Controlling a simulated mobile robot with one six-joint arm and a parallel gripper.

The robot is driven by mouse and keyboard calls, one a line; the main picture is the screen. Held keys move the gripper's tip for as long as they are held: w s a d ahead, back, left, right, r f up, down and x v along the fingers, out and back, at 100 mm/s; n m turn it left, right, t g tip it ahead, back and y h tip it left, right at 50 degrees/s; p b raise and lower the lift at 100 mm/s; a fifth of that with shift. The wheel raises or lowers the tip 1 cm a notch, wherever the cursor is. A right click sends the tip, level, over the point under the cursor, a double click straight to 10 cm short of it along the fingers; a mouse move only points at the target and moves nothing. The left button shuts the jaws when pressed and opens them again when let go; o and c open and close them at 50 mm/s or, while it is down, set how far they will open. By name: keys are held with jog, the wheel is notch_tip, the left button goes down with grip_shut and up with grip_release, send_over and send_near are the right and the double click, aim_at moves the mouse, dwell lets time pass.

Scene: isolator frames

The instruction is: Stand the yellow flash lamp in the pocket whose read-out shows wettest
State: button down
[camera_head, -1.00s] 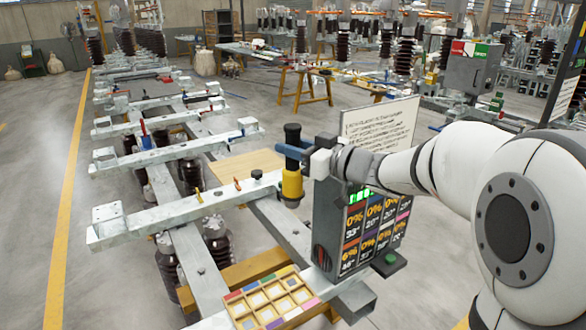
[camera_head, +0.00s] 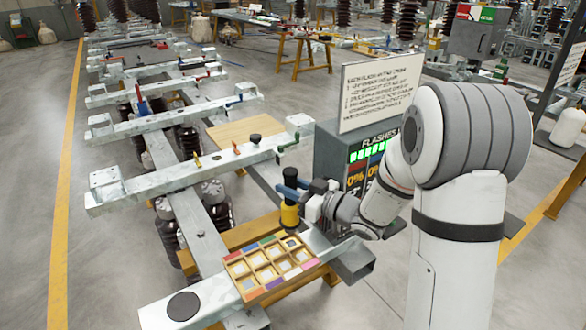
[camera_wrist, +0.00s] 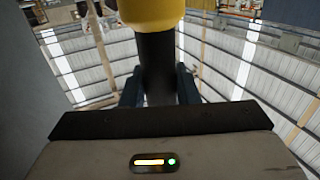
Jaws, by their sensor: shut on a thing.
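The yellow flash lamp (camera_head: 289,214) is upright, with a black upper part. My gripper (camera_head: 290,190) is shut on the black part. In the wrist view the yellow part (camera_wrist: 150,12) and black shaft show between the fingers (camera_wrist: 158,88). The lamp is near the far right corner of the pocket tray (camera_head: 235,268); its height above it is hard to tell. The tray has several pale pockets with coloured edge labels. The read-out board (camera_head: 330,150) stands behind; my arm hides most of it. A left column cell shows 0%.
Galvanised beams (camera_head: 190,185) with small clamps lie to the left. A black disc (camera_head: 183,306) lies on the front beam. A wooden board (camera_head: 245,131) lies farther back.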

aim_at(295, 204)
jog(key=shift+f, duration=2.4)
jog(key=shift+f+b, duration=0.15)
jog(key=shift+b, duration=0.15)
jog(key=c, duration=1.1)
grip_release()
jog(key=shift+s, duration=0.1)
jog(key=shift+d, duration=0.2)
jog(key=v, duration=1.1)
jog(key=shift+s+d, duration=0.2)
jog(key=shift+s, duration=0.05)
